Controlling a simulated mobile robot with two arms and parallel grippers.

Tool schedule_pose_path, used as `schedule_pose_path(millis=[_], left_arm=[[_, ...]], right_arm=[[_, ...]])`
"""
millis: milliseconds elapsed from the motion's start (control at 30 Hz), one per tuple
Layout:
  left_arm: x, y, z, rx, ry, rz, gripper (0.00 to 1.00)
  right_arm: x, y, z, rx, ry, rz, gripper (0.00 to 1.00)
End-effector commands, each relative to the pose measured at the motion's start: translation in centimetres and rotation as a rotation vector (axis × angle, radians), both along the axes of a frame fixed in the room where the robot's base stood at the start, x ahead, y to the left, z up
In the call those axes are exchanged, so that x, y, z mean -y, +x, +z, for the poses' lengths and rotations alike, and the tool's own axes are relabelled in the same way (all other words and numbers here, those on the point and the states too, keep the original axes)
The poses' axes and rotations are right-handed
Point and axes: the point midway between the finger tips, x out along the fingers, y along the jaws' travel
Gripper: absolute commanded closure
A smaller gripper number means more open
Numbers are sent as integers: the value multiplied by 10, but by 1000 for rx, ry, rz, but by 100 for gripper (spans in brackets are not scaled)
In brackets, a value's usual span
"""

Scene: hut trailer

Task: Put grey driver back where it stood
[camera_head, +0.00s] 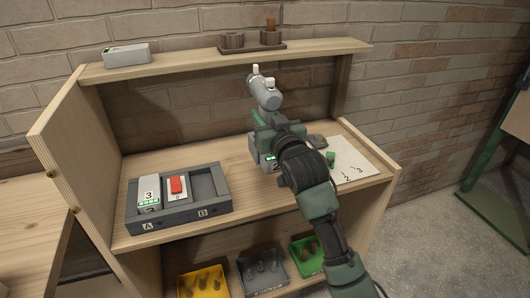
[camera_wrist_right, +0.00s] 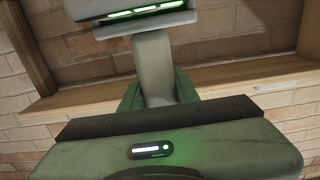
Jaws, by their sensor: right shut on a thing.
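The grey driver (camera_head: 264,92) is held in my right gripper (camera_head: 268,124) above the right half of the workbench. Its rounded grey head points up and back, with a pale tip. A grey battery block (camera_head: 268,162) marked 2 shows below the gripper. In the right wrist view the driver's grey handle (camera_wrist_right: 155,70) runs between the green fingers, and a block with lit green bars (camera_wrist_right: 140,12) sits at its end. My right gripper is shut on the handle. Whether the driver touches the bench is hard to tell. My left gripper is not in view.
A dark holder (camera_head: 252,48) with round sockets stands on the upper shelf (camera_head: 180,66); a grey battery (camera_head: 126,54) lies at its left. A paper sheet (camera_head: 362,160) lies at right.

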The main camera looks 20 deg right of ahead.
Motion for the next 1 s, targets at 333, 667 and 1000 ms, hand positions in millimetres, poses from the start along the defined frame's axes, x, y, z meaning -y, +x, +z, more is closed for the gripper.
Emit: schedule_pose_path(millis=[333,667,1000], left_arm=[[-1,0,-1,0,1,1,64],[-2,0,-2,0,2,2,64],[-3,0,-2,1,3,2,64]], right_arm=[[0,0,-55,9,1,1,100],[-1,0,-89,7,2,1,100],[-1,0,-101,12,1,2,100]])
